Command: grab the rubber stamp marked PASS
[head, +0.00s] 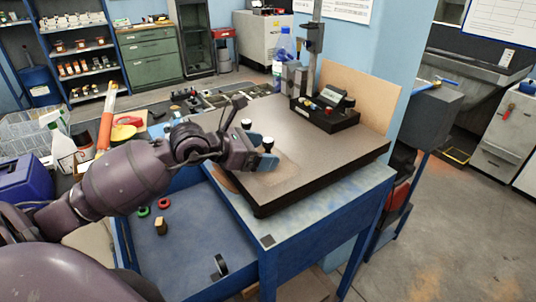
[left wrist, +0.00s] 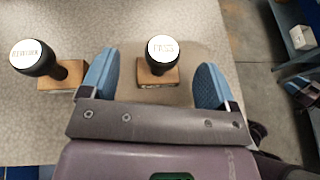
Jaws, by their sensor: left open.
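The rubber stamp with a black handle and a white top that appears to read PASS (left wrist: 163,48) stands upright on its wooden base on the bench slab. In the left wrist view it is between and slightly ahead of the two blue fingers of my left gripper (left wrist: 156,68), which is open and empty. In the head view its black handle (head: 268,145) shows at the fingers of my left gripper (head: 262,141); its base is mostly hidden there. My right gripper is not in view.
A second stamp (left wrist: 34,57), its label not clearly legible, stands left of the left finger. A gauge stand (head: 326,108) is at the slab's back. An open blue drawer (head: 185,245) holds small parts.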

